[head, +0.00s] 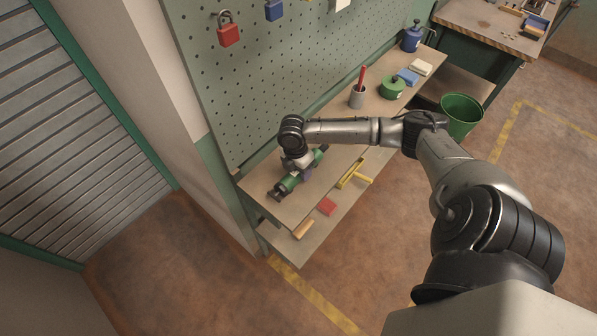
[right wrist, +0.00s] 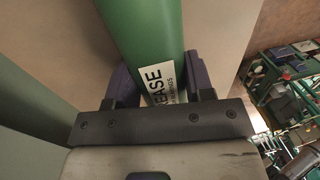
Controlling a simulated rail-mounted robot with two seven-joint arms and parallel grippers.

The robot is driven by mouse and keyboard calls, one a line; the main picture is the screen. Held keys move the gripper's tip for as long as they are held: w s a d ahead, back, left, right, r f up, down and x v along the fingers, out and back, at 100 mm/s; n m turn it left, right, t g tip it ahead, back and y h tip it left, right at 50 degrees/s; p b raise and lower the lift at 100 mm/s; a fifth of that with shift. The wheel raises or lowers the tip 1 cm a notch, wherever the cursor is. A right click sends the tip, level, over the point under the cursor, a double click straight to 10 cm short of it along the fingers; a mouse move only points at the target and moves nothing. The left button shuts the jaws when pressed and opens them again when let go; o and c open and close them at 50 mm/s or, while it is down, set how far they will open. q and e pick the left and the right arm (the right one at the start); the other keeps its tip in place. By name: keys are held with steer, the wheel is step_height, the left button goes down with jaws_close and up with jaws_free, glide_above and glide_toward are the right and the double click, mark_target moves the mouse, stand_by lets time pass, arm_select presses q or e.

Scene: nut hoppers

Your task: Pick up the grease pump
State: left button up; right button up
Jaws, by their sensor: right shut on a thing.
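The grease pump (head: 288,185) is a green cylinder with dark ends. It lies on its side on the near end of the wooden bench top in the head view. In the right wrist view the green pump body (right wrist: 150,30) carries a white label reading "EASE", the rest cut off. My right gripper (head: 304,174) is over the pump from above. In the right wrist view its two dark fingers (right wrist: 158,88) stand on either side of the pump body and are shut on it. I cannot tell whether the pump is clear of the bench top. My left gripper is out of view.
The bench top (head: 262,184) runs beside a pegboard (head: 300,55) with padlocks. A lower shelf (head: 322,228) holds red and yellow items. A green bin (head: 461,116) stands right.

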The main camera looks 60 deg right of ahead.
steer(key=c, duration=0.7)
steer(key=shift+o, duration=0.2)
steer(key=shift+r, duration=0.1)
steer(key=shift+r, duration=0.5)
steer(key=r, duration=0.3)
steer(key=shift+s+d+r, duration=0.15)
steer(key=shift+s+r, duration=0.1)
steer(key=s+d+r+p, duration=0.2)
steer(key=s+r, duration=0.4)
steer(key=s, duration=0.4)
steer(key=shift+s+d+r+p, duration=0.15)
steer(key=shift+s+p, duration=0.15)
steer(key=shift+s, duration=0.05)
